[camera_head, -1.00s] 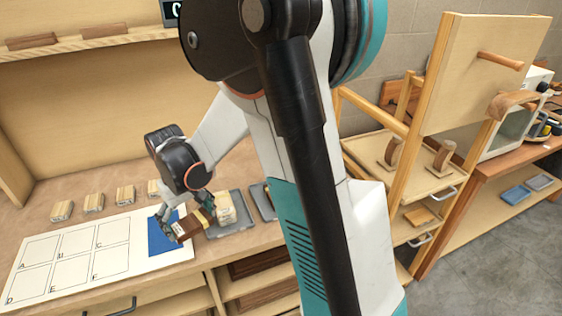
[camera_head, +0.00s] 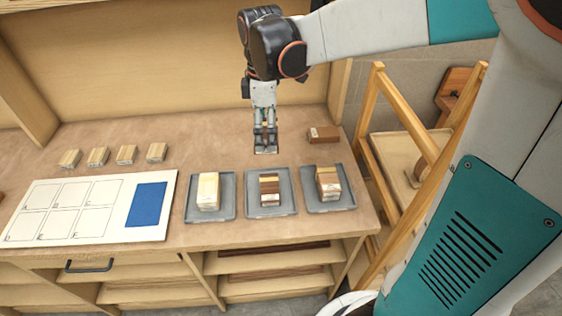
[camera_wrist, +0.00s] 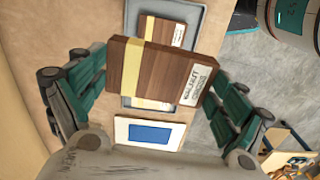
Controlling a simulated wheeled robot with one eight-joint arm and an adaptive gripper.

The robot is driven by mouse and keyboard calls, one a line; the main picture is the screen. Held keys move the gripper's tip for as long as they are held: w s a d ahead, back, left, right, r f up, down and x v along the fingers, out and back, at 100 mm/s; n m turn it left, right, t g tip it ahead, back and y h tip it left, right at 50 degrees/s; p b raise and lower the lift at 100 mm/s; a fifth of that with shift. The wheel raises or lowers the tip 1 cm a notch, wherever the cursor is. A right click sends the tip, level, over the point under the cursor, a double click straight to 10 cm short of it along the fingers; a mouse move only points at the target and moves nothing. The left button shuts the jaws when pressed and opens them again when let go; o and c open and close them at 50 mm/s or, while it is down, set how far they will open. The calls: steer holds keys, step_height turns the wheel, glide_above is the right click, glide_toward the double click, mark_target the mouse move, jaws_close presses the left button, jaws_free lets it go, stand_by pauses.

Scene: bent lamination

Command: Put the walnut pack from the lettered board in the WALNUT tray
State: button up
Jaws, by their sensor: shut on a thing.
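My gripper (camera_head: 265,136) is shut on the walnut pack, a brown block with a pale stripe and a white label reading WALNUT, which fills the middle of the wrist view (camera_wrist: 160,72). The pack is held above the bench, behind the middle tray. Three grey trays stand in a row: left tray (camera_head: 193,212), middle tray (camera_head: 252,208) and right tray (camera_head: 345,206). The left holds a pale pack, the middle a dark striped pack, the right a brown and pale pack. Tray names are not readable. The lettered board (camera_head: 125,228) lies left, its cells empty beside a blue patch (camera_head: 147,204).
Several small wood blocks (camera_head: 98,156) stand in a row behind the board. A reddish-brown block (camera_head: 323,134) lies on the bench behind the right tray. A wooden rack (camera_head: 372,110) rises at the bench's right end.

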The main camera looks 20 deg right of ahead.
mark_target(269, 187)
steer(key=shift+s+r+n, duration=0.3)
steer(key=shift+f, duration=0.3)
step_height(269, 187, down, 19)
steer(key=b, duration=0.6)
steer(key=shift+f, duration=0.15)
steer(key=o, duration=0.8)
steer(key=shift+f+b, duration=0.15)
steer(key=shift+b, duration=0.15)
steer(key=shift+o, duration=0.6)
